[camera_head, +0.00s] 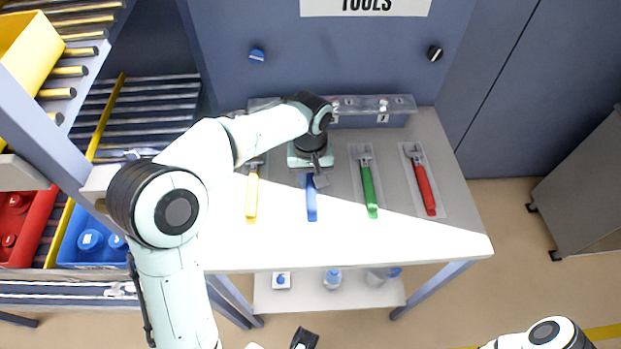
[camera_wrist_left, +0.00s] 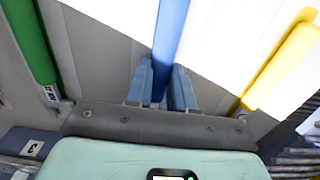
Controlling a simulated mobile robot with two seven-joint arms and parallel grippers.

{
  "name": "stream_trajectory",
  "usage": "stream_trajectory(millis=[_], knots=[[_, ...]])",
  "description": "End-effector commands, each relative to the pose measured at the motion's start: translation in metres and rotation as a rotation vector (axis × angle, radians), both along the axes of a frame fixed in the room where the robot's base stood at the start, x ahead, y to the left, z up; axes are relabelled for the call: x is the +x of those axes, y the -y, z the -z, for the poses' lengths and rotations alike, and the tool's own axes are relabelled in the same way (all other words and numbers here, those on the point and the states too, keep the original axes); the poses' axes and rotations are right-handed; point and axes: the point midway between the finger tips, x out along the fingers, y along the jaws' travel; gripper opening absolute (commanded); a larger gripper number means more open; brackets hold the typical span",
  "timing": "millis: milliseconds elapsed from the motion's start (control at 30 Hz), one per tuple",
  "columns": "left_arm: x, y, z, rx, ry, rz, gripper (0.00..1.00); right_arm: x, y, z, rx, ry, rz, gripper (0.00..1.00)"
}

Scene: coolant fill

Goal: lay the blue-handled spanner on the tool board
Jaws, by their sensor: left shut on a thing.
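The blue-handled spanner (camera_head: 311,203) is in line with the other tools on the tabletop, its handle pointing to the front edge. My left gripper (camera_head: 319,180) is over its head end and hides the metal part. In the left wrist view the blue handle (camera_wrist_left: 171,35) runs between the two fingers of my left gripper (camera_wrist_left: 161,92), which are shut on it. I cannot tell whether the spanner touches the surface below. The tool board (camera_head: 335,190) is the grey area under the row of tools.
A yellow-handled tool (camera_head: 252,200) lies to the left; a green-handled spanner (camera_head: 370,192) and a red-handled spanner (camera_head: 424,190) lie to the right. A clear rail with numbered labels (camera_head: 383,105) stands behind. Roller shelves with bins (camera_head: 90,240) are at the left.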

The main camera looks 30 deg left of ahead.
Motion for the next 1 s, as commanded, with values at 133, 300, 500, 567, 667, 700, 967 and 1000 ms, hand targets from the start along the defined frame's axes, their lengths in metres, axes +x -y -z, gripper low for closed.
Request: stream_trajectory(millis=[133, 300, 500, 567, 667, 700, 967, 1000], knots=[[0.001, 0.000, 0.001, 0.000, 0.004, 0.000, 0.00, 0.000, 0.000, 0.000, 0.000, 0.000, 0.000, 0.48], [0.000, 0.000, 0.002, -0.001, 0.003, 0.000, 0.00, 0.000, 0.000, 0.001, 0.000, 0.000, 0.000, 0.48], [0.000, 0.000, 0.005, 0.000, 0.002, 0.000, 0.48, -0.001, 0.000, 0.002, 0.000, -0.001, 0.000, 0.48], [0.000, 0.000, 0.005, 0.000, 0.002, 0.000, 0.48, -0.001, 0.000, 0.002, 0.000, -0.001, 0.000, 0.48], [0.000, 0.000, 0.005, 0.000, 0.002, 0.000, 0.48, -0.001, 0.000, 0.002, 0.000, -0.001, 0.000, 0.48], [0.000, 0.000, 0.005, 0.000, 0.002, 0.000, 0.48, -0.001, 0.000, 0.002, 0.000, -0.001, 0.000, 0.48], [0.001, 0.000, -0.013, -0.001, 0.006, 0.000, 0.48, 0.001, 0.000, -0.003, 0.000, 0.001, 0.000, 0.48], [0.001, 0.001, -0.020, -0.001, 0.006, 0.000, 0.48, 0.001, 0.000, -0.004, 0.001, 0.002, 0.000, 0.48]])
